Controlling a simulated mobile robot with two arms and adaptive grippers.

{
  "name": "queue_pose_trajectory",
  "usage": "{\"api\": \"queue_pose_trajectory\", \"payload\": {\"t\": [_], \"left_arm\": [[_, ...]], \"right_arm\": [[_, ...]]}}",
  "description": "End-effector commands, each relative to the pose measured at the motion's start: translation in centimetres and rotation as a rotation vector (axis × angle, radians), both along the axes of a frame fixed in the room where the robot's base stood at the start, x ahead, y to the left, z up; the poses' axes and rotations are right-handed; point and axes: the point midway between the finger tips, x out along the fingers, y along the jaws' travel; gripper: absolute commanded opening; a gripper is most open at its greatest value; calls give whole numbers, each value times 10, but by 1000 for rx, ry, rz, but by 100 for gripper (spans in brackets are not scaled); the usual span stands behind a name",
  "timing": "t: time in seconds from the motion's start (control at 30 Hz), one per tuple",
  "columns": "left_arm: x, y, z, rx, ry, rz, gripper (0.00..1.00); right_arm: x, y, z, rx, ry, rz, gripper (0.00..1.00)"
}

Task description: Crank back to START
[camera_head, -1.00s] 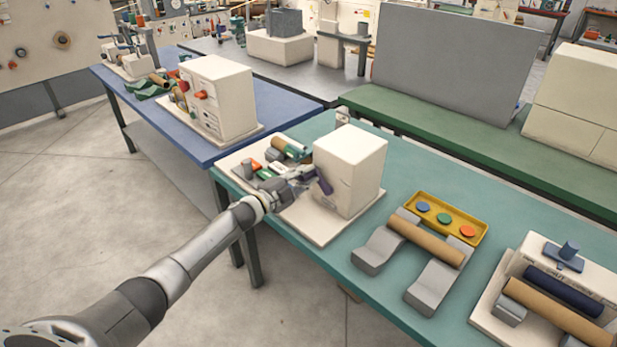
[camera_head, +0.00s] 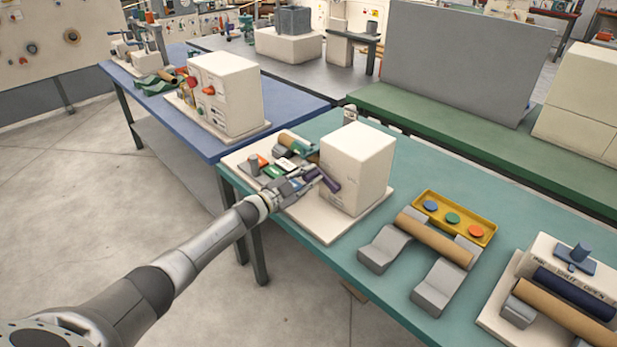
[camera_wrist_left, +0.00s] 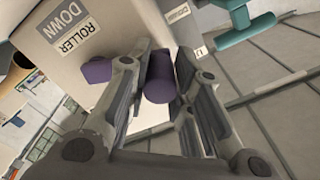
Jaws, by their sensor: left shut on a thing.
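The winder's white housing (camera_head: 357,165) stands on a pale base plate on the teal table. A dark purple crank part (camera_head: 329,179) shows at its left face. My left gripper (camera_head: 312,181) reaches this crank from the left. In the left wrist view, my left gripper (camera_wrist_left: 158,97) is shut on the purple crank grip (camera_wrist_left: 160,76), which lies between its two fingers. Another purple piece (camera_wrist_left: 97,71) shows just left of the fingers. A "ROLLER DOWN" label (camera_wrist_left: 70,35) is on the housing. I cannot read a START mark. My right gripper is not in view.
A cardboard tube (camera_head: 435,240) lies across grey cradles, beside a yellow tray (camera_head: 487,236) with coloured discs. A second machine (camera_head: 560,262) with a blue roller stands at the right. Small coloured parts crowd the base plate left of the housing.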

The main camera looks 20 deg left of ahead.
Motion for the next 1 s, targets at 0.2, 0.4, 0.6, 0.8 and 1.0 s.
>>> {"api": "queue_pose_trajectory", "payload": {"t": [0.2, 0.4, 0.6, 0.8, 1.0], "left_arm": [[-1, 1, -2, 4, 3, 3, 25], [0, 1, -1, 4, 2, 1, 43], [0, 0, -1, 4, 1, 1, 43], [-7, 3, -1, 3, 0, 0, 43], [-34, 14, -3, 5, 4, 0, 43]], "right_arm": [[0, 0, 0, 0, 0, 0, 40], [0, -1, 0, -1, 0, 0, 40], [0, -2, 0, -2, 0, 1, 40], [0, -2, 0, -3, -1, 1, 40], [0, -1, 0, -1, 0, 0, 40]]}}
